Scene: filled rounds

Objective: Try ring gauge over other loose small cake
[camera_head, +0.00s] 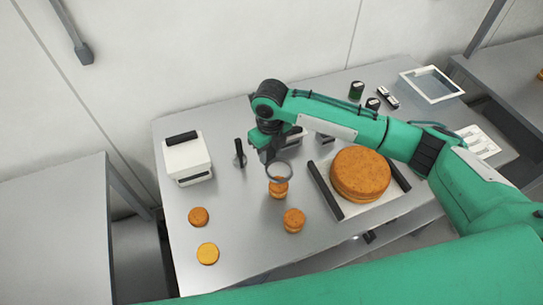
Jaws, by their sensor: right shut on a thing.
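My right gripper (268,152) is shut on the ring gauge (291,174), a thin dark grey ring. The ring is above the table, at the top of a small orange-brown cake (278,191); I cannot tell whether it touches or surrounds the cake. Another small layered cake (293,221) stands just nearer, to the right. A small brown round (199,216) and a paler yellow round (208,254) lie apart at the left of the table. My left gripper is not in view.
A large round cake (360,172) sits on a white board with dark handles (324,190) at the right. A white box with a black top bar (187,157) and a black-handled tool (239,153) stand behind left. A clear tray (432,84) lies far right. The table's near-middle is clear.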

